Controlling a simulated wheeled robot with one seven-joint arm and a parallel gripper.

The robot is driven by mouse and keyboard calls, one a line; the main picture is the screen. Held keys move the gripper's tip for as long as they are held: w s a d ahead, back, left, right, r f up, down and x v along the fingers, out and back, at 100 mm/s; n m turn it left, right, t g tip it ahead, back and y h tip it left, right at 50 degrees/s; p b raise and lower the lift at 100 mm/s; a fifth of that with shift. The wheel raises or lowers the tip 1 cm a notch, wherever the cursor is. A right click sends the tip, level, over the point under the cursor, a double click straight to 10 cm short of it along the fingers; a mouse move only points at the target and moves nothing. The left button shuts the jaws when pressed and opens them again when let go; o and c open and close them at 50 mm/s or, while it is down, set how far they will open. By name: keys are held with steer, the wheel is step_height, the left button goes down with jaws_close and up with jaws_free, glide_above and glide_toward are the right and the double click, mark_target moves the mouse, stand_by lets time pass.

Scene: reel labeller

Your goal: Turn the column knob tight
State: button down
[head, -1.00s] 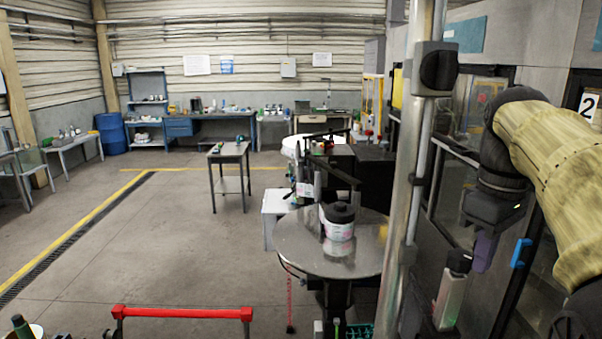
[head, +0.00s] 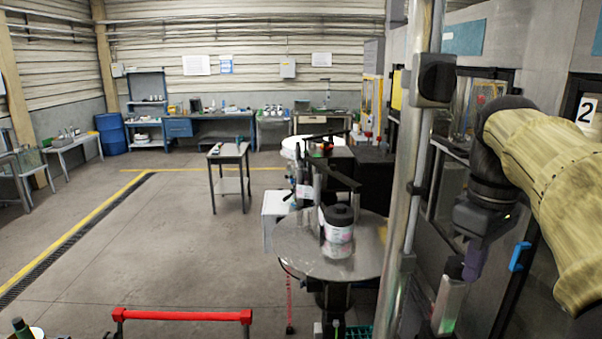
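The column knob (head: 436,80) is a dark, round knob on a block clamped high on the bright metal column (head: 406,200), right of centre in the head view. My gripper (head: 474,262) hangs from my tan-sleeved arm at the right, below the knob and to its right, clearly apart from it. A purple finger part points down from its black body. I cannot see whether the fingers are apart or together, as they overlap from this side. The finger part appears beside the dark top of a grey post with a green light (head: 449,303); I cannot tell if they touch.
A round metal table (head: 290,250) carries a dark-topped white reel (head: 338,230) left of the column. A blue handle (head: 519,256) is on the grey cabinet wall at the right. A red rail (head: 182,315) stands at the front. The floor to the left is mostly clear.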

steer(key=shift+s, duration=0.1)
stand_by(0.3)
steer(key=shift+s, duration=0.3)
step_height(320, 180, up, 6)
steer(key=p, duration=0.4)
stand_by(0.4)
steer(key=shift+w, duration=0.15)
